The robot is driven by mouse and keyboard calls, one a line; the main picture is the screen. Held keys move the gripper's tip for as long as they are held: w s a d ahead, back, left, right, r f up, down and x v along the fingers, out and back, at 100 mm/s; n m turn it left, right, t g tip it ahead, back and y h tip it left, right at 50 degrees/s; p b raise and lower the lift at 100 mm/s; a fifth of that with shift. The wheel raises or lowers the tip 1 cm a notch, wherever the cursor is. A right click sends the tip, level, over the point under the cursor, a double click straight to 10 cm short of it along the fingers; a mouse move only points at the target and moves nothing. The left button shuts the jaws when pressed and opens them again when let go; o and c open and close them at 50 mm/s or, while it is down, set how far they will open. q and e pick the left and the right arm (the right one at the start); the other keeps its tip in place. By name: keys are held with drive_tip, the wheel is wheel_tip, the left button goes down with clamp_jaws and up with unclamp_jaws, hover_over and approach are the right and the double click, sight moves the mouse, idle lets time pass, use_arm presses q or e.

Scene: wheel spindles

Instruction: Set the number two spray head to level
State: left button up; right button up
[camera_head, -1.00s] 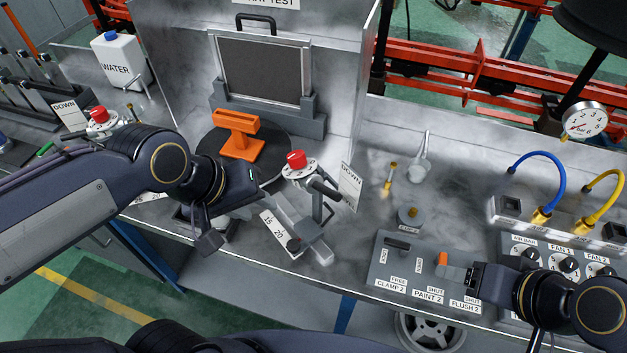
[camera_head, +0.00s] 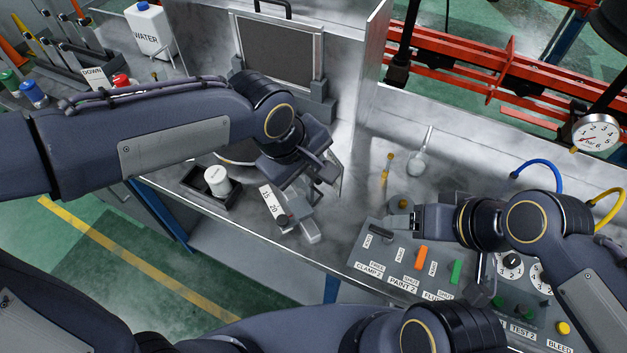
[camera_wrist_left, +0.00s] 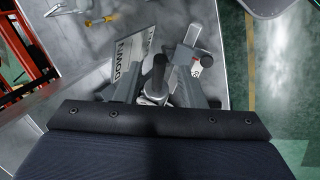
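The number two spray head is mostly hidden behind my left arm in the head view. Its stand shows with a 15/20 scale plate (camera_head: 272,202) and a dark knob (camera_head: 283,220). My left gripper (camera_head: 318,168) is over the spray head. In the left wrist view its fingers (camera_wrist_left: 160,92) are apart, with a dark upright handle (camera_wrist_left: 160,70) of the head between them; I cannot tell whether they touch it.
The switch panel (camera_head: 352,262) carries a dark clamp lever (camera_head: 380,233), an orange paint lever (camera_head: 421,257) and a green flush lever (camera_head: 455,271). A white cup (camera_head: 217,181) stands front left.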

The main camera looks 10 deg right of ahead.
sight(315, 177)
use_arm(q)
drive_tip(key=shift+b+x, duration=0.8)
drive_tip(key=shift+x, duration=1.15)
clamp_jaws()
